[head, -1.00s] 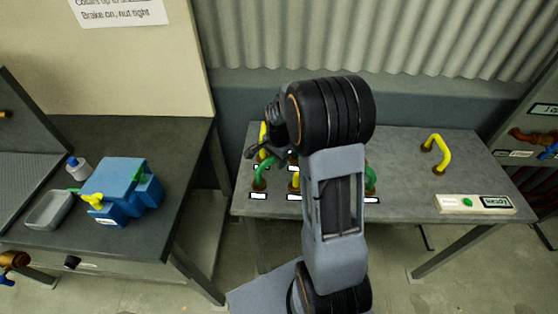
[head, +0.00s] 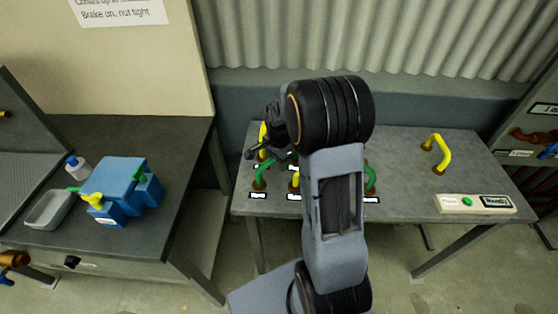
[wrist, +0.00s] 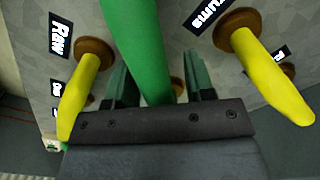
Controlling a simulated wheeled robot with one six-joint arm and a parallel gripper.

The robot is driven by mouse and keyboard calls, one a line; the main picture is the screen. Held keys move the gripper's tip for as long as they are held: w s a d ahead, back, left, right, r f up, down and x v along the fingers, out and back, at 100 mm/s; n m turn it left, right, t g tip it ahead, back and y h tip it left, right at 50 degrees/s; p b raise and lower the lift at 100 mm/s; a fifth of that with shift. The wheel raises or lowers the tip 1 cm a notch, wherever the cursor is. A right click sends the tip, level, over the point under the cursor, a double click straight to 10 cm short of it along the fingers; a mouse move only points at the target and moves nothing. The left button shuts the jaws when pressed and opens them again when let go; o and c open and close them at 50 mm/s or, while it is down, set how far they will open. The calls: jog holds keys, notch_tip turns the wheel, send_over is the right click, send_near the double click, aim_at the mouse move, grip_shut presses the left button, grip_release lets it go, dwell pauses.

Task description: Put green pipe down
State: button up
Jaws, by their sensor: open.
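A green pipe (wrist: 140,45) runs between the two fingers of my open gripper (wrist: 160,88) in the wrist view, with a gap on either side of it. In the head view this appears to be the green pipe (head: 265,168) at the left of the grey table, its near end at a brown base. My gripper (head: 262,148) is just above and behind it, partly hidden by my arm. The pipe's far end is hidden there. Another green pipe (head: 371,175) stands right of my arm, partly covered.
Yellow pipes on brown bases flank my gripper in the wrist view, one left (wrist: 78,88) and one right (wrist: 265,80). Another yellow pipe (head: 437,152) stands at the table's right, beside a button panel (head: 475,204). A blue machine (head: 125,190) sits on the left bench.

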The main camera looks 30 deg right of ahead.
notch_tip(320, 180, up, 12)
jog(key=shift+f, duration=0.2)
jog(key=s+a+r+n+t, duration=0.1)
jog(key=s+a+n, duration=0.3)
jog(key=s+n, duration=0.3)
jog(key=s+a+r+n+t, duration=0.1)
jog(key=s+a+n+t, duration=0.1)
jog(key=s+a+n, duration=0.3)
jog(key=s+n, duration=0.3)
jog(key=s, duration=0.1)
jog(key=shift+a, duration=0.25)
jog(key=shift+s, duration=0.1)
